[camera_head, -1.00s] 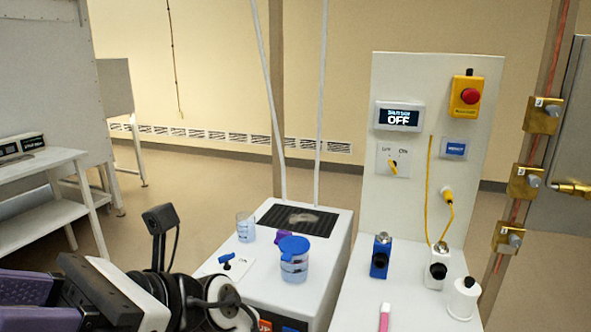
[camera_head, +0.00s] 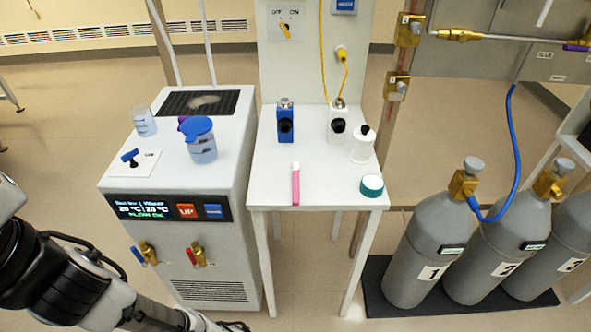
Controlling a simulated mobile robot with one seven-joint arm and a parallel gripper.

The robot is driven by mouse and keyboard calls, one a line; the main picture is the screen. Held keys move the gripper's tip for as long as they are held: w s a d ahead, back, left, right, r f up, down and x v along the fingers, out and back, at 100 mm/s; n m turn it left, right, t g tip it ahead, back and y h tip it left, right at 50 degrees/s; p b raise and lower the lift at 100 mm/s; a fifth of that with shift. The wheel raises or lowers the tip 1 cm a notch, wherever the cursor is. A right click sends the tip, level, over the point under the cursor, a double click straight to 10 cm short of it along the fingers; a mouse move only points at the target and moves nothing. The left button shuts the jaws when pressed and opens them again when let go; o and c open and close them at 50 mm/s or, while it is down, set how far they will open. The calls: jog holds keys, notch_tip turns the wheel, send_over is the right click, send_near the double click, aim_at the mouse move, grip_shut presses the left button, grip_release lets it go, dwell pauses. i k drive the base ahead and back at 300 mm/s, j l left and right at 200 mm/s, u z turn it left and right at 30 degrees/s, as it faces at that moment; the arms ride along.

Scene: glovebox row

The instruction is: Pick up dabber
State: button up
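A slim pink stick with a pale tip (camera_head: 295,187) lies on the white table (camera_head: 262,190), near its front edge. It is the most dabber-like thing I see, though no label confirms this. It lies clear of the other things and nothing covers it. My arm shows dark and white at the lower left, below and left of the table, and runs out at the bottom edge. My gripper is not in view, so its fingers and anything in them are hidden.
The table also holds a blue device (camera_head: 285,125), a white device (camera_head: 337,127), a white bottle (camera_head: 361,148) and a teal-rimmed round item (camera_head: 371,185). Left stands a chiller (camera_head: 235,130) with a blue-lidded jar (camera_head: 201,147) and a beaker (camera_head: 145,123). Grey cylinders (camera_head: 430,245) stand right.

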aim_at(296, 165)
jog(key=z, duration=1.25)
jog(key=j+z, duration=0.25)
jog(key=k+j+z, duration=0.1)
jog(key=j+z, duration=0.15)
jog(key=j, duration=0.2)
jog(key=k+j, duration=0.1)
jog(key=j, duration=0.35)
jog(key=k+j, duration=0.1)
jog(key=j, duration=0.35)
jog(key=k+j, duration=0.1)
jog(key=j, duration=0.35)
